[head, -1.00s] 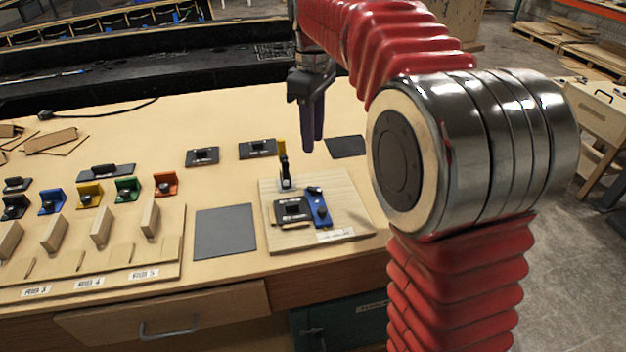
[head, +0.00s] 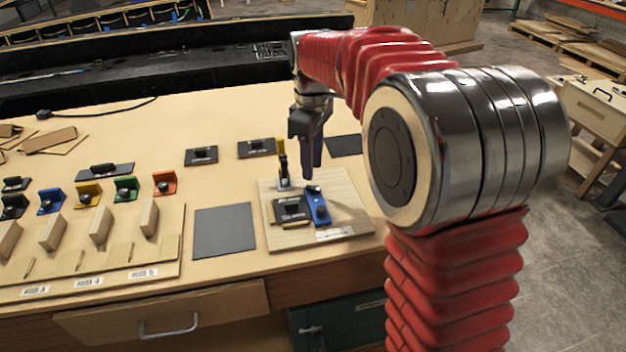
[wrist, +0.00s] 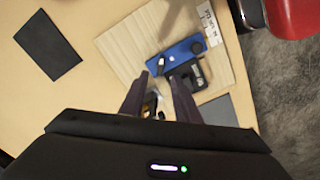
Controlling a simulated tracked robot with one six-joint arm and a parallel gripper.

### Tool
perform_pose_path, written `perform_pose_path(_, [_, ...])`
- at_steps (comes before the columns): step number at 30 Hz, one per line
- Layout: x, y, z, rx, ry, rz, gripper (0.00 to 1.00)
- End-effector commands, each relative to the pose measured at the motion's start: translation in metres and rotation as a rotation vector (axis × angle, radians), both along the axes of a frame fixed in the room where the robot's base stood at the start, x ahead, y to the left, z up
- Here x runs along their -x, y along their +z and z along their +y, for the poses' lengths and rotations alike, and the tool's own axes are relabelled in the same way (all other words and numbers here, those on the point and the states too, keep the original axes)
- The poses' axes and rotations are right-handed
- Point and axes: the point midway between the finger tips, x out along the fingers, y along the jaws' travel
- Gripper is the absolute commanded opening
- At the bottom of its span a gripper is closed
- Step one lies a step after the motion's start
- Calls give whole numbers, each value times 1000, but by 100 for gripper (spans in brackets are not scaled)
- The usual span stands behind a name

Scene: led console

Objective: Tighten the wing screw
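A blue clamp block (head: 321,213) stands on a light wooden board (head: 350,213). It carries a dark round knob (wrist: 197,47) and, near its other end, a small dark-and-light piece (wrist: 161,65); I cannot tell for sure which is the wing screw. A black part (head: 292,211) sits beside the blue block, to its left in the head view. My gripper (head: 310,176) hangs above the far side of the board, pointing down. Its two dark fingers (wrist: 158,80) are apart, with nothing held between them in the wrist view.
A black-and-yellow upright clamp (head: 283,170) stands at the board's back left, close to my gripper. A dark grey mat (head: 224,232) lies left of the board. Further left are several coloured brackets (head: 127,190) and wooden slots.

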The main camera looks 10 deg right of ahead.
Motion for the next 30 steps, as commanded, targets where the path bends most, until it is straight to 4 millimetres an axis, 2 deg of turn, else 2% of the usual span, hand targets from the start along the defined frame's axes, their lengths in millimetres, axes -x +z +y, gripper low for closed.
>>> perform_pose_path(6, [1,-34,0,0,0,4,29])
perform_pose_path(12, [0,-54,0,0,0,1,29])
perform_pose_path(23, [0,-57,1,0,1,0,29])
perform_pose_path(30, [0,-57,1,0,1,0,12])
